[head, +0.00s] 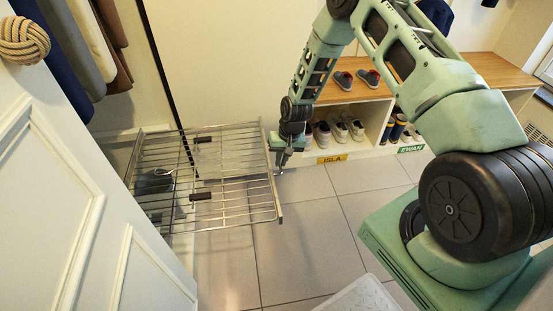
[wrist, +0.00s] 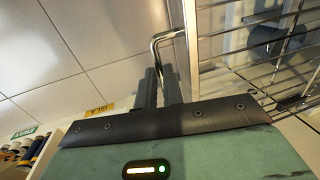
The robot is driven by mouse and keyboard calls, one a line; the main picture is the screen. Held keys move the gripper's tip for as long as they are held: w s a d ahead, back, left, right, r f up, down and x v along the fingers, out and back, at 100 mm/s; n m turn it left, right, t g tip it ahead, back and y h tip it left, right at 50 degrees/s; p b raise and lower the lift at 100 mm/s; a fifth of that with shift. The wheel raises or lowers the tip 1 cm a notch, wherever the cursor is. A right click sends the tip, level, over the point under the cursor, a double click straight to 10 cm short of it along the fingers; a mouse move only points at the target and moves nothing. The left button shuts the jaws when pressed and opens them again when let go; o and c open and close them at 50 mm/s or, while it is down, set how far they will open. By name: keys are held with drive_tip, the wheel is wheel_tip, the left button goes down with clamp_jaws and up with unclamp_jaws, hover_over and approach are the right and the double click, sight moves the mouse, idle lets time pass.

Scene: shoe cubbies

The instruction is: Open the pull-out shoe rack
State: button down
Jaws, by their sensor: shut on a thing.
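The pull-out shoe rack (head: 235,212) is a silver wire frame that stands out from the cabinet at the left of the head view, over the tiled floor. Its wires also show at the right of the wrist view (wrist: 222,45). My gripper (head: 281,167) is at the rack's outer right end. In the wrist view its dark fingers (wrist: 158,88) are shut on the bent metal handle (wrist: 170,36) at the rack's front. The exact contact is partly hidden by the gripper body.
A white panelled door (head: 90,190) with a rope knob stands at the left. Clothes hang behind it. A dark shoe (head: 153,182) lies at the rack's inner part. A wooden-topped bench (head: 350,92) with shoe cubbies is at the right. Floor tiles (head: 300,250) before the rack are clear.

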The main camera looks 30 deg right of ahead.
drive_tip(key=c, duration=1.5)
unclamp_jaws()
drive_tip(key=d+r+p, duration=0.1)
drive_tip(key=r, duration=0.4)
drive_tip(key=d+r+p, duration=0.1)
drive_tip(key=r, duration=0.5)
drive_tip(key=s+d+r+p, duration=0.1)
drive_tip(key=r, duration=0.5)
drive_tip(key=shift+d, duration=0.15)
